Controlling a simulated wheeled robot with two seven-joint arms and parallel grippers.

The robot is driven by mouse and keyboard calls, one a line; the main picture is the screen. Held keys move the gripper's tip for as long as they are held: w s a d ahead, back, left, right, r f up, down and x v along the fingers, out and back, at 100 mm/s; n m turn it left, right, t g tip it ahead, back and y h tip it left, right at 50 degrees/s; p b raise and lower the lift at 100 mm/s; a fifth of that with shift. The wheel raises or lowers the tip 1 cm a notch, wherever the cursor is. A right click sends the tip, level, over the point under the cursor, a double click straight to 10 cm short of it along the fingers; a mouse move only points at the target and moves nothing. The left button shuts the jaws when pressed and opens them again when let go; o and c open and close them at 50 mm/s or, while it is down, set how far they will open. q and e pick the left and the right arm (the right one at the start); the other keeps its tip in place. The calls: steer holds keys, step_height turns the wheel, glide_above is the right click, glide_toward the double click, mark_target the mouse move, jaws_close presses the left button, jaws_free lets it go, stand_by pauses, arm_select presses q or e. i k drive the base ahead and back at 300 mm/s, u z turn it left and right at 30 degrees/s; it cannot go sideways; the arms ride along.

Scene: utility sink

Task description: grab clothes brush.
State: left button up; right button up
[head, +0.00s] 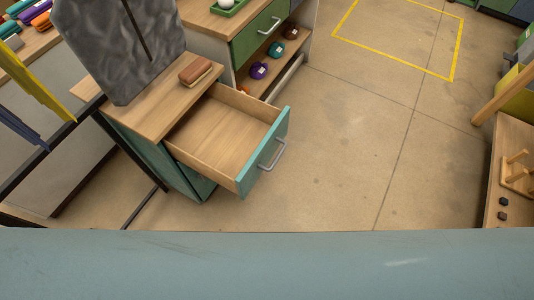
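The clothes brush (195,71) appears to be the small brown block with a paler underside lying on the wooden cabinet top (150,112). It sits near the right edge of that top, above an open empty drawer (225,135) with a teal front and a grey handle. A grey textured slab (120,45) stands just left of the brush. Neither of my grippers shows in the head view.
A cabinet with a green drawer (262,32) and a shelf of small rolled items stands behind. Yellow floor tape (395,58) marks an area at the upper right. A wooden table (512,165) is at right. Open concrete floor lies between. A dark rack with hanging cloths is at left.

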mark_target(195, 72)
steer(key=u, duration=3.7)
steer(key=k, duration=1.65)
steer(key=z, duration=1.25)
